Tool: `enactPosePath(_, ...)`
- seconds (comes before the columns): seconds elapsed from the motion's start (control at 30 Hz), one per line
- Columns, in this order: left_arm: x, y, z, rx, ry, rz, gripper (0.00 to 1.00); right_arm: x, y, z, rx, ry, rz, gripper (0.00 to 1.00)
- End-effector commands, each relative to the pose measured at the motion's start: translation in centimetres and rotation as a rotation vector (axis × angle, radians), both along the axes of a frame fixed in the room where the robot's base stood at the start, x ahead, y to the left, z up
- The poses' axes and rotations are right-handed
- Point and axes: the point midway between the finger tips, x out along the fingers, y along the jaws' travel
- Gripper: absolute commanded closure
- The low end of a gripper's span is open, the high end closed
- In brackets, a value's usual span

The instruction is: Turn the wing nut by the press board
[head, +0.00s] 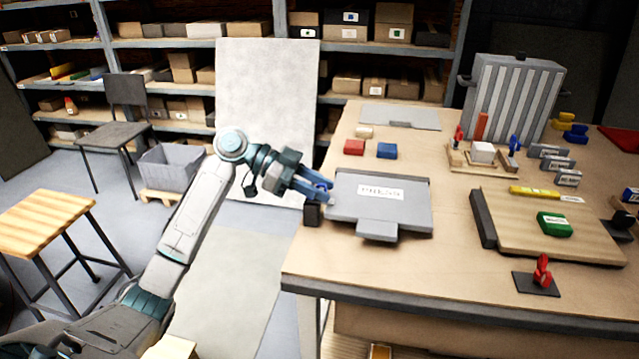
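A red wing nut (542,270) stands upright on a small dark plate at the front right of the table. Just behind it lies a wooden board (500,228) with a dark strip along its left edge and a green labelled block on top. A grey panel (345,205) with a white label, too small to read surely, lies flat at the table's left edge. My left gripper (325,190) is beside that panel's left edge, well left of the red wing nut. Its finger gap is too small to judge. My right gripper is not in view.
A small wooden tray (484,170) holds red and blue upright pieces and a white block. A dark block (313,214) sits under my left gripper at the table edge. Red (354,147) and blue (387,151) blocks lie behind the panel. Table between panel and board is clear.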

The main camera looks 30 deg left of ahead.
Motion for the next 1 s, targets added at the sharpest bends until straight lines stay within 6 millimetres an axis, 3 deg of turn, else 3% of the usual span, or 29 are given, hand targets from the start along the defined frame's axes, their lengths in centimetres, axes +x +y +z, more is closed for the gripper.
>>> enactPosePath(0.33, 0.06, -0.30, -0.16, 0.000, 0.000, 0.000, 0.71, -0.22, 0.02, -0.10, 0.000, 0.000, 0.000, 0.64)
enactPosePath(0.5, 0.06, -0.29, -0.15, 0.000, 0.000, 0.000, 1.00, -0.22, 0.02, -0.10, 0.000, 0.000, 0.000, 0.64)
enactPosePath(1.0, 0.14, -0.20, -0.20, 0.002, -0.001, 0.095, 1.00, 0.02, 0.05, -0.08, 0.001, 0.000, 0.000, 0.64)
